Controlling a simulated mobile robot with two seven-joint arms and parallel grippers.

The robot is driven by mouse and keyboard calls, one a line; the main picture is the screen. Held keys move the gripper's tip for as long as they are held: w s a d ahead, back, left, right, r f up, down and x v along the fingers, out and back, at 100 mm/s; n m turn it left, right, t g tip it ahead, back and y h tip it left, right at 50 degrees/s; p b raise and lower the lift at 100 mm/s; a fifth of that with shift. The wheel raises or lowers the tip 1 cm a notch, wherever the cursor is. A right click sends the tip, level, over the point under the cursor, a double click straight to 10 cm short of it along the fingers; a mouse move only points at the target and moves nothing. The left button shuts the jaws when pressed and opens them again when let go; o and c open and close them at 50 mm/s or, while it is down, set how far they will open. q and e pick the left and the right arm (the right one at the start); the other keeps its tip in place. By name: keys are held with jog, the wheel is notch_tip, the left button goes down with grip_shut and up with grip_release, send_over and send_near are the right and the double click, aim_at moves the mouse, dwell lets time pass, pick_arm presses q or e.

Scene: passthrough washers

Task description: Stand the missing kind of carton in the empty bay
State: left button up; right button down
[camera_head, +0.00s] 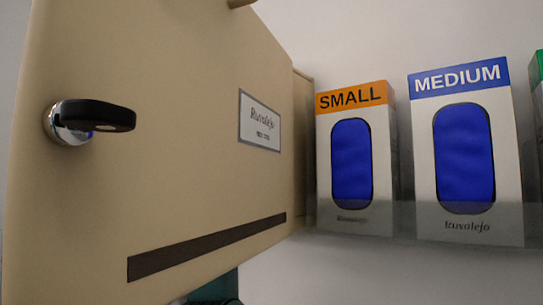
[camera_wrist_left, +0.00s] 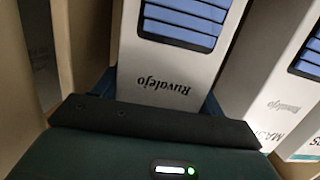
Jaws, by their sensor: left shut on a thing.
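In the left wrist view my left gripper (camera_wrist_left: 160,95) is shut on a white carton (camera_wrist_left: 155,75) with a slatted blue window and the name Ruvalejo, seen upside down. Its blue fingers lie on either side of it. The carton's size label is out of view. In the head view a SMALL carton (camera_head: 321,180) with an orange band and a MEDIUM carton (camera_head: 425,185) with a blue band stand upright side by side. A green-banded carton (camera_head: 538,75) is cut off at the right edge. The empty bay cannot be made out. My right gripper is out of view.
A large beige door or panel (camera_head: 190,140) with a black handle (camera_head: 95,115) fills the left of the head view. A grey see-through strip crosses the cartons' lower parts. In the wrist view another white carton (camera_wrist_left: 262,110) stands close at right, and beige walls (camera_wrist_left: 85,40) flank the left.

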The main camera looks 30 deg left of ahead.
pick_arm(q)
jog(key=o, duration=1.2)
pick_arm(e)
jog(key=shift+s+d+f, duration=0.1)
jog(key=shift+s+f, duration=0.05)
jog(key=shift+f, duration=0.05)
pick_arm(q)
jog(key=shift+s, duration=0.15)
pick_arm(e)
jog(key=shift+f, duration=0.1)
pick_arm(q)
jog(key=b+v, duration=0.5)
jog(key=v, duration=0.8)
jog(key=shift+r, duration=0.1)
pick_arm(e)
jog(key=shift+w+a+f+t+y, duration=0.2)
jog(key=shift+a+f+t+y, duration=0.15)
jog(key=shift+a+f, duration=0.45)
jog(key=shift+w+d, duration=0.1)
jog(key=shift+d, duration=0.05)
